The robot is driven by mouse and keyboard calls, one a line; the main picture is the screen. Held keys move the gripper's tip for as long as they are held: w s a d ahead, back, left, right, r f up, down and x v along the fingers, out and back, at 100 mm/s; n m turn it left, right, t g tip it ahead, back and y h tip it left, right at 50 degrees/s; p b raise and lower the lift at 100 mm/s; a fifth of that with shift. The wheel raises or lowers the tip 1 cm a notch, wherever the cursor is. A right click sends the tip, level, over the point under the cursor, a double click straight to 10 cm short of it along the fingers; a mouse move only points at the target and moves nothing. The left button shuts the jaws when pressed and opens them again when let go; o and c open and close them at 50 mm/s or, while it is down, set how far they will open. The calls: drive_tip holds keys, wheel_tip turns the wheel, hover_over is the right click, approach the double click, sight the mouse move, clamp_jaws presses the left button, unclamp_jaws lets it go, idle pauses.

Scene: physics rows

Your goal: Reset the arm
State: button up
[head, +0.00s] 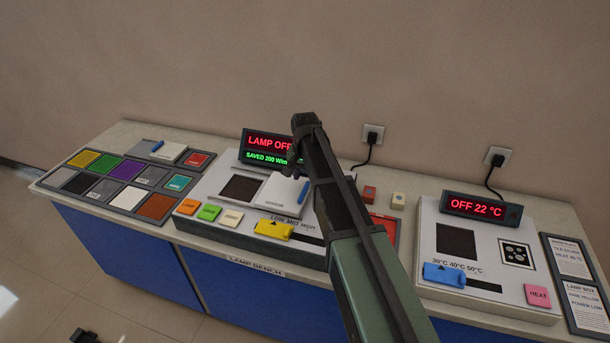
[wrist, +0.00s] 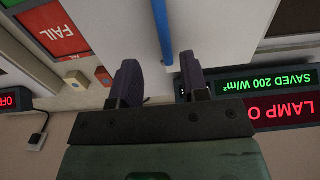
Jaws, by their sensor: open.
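My arm reaches up from the bottom of the head view, and my gripper (head: 293,165) hangs over the back of the lamp box (head: 255,232), in front of the lamp display (head: 268,142). In the wrist view the two dark fingers (wrist: 159,65) stand apart with nothing between their tips. A white lid with a blue edge strip (head: 285,193) lies below on the lamp box; the blue strip (wrist: 162,30) shows beyond the fingers in the wrist view. The display reads LAMP OFF and SAVED 200. My arm hides part of the lamp box's right side.
A tray of coloured squares (head: 72,182) lies at left. The heater box (head: 425,282) with display OFF 22 °C (head: 482,207) stands at right, beside a text card (head: 577,280). A red FAIL card (wrist: 55,30) and small red (head: 369,193) and beige (head: 398,200) blocks lie between the boxes.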

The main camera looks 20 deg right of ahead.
wheel_tip(320, 180, up, 4)
drive_tip(key=shift+r+p, duration=0.25)
drive_tip(key=shift+p, duration=1)
drive_tip(key=shift+f, duration=0.1)
drive_tip(key=s+a+n, duration=0.3)
drive_tip(key=s, duration=0.9)
drive_tip(key=s+a+n, duration=0.3)
drive_tip(key=s+n, duration=0.1)
drive_tip(key=s, duration=0.9)
